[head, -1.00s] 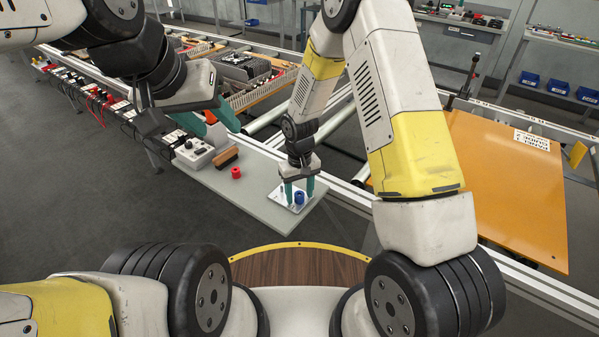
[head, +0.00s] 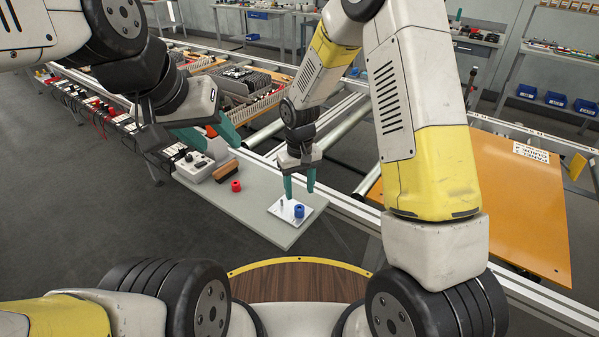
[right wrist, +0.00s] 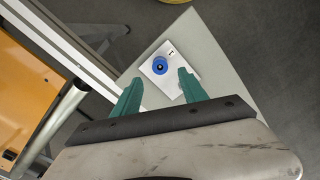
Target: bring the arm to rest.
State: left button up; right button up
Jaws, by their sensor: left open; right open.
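My right gripper (head: 300,193) is open and empty above the grey bench top, just over a white plate (head: 280,214). A blue round piece (head: 299,211) stands on that plate, apart from the fingers. In the right wrist view the open green fingers (right wrist: 158,88) show with the blue piece (right wrist: 159,66) and the white plate (right wrist: 180,83) beyond them. My left gripper (head: 222,132) is open over the far left end of the bench, with its fingers partly hidden.
A red piece (head: 236,186), a brown brush-like block (head: 225,171) and a grey control box (head: 196,166) are on the bench top (head: 250,215). A frame with rails and an orange panel (head: 515,200) stands to the right. Open floor lies at the left.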

jog(key=s+d+r+m+t, duration=0.1)
jog(key=s+d+r, duration=0.15)
jog(key=r, duration=0.45)
jog(key=s+d+r+t+y, duration=0.1)
jog(key=d+r, duration=0.2)
jog(key=r, duration=0.3)
jog(key=s+d+r+m+t, duration=0.1)
jog(key=s+d+r, duration=0.15)
jog(key=r, duration=0.45)
jog(key=s+d+r+m+t, duration=0.1)
jog(key=s+d+r, duration=0.2)
jog(key=s, duration=0.3)
jog(key=s+d+r+m+t+y, duration=0.1)
jog(key=s+d+r+t, duration=0.1)
jog(key=s+r, duration=0.4)
jog(key=shift+s+d, duration=0.6)
jog(key=shift+s, duration=0.2)
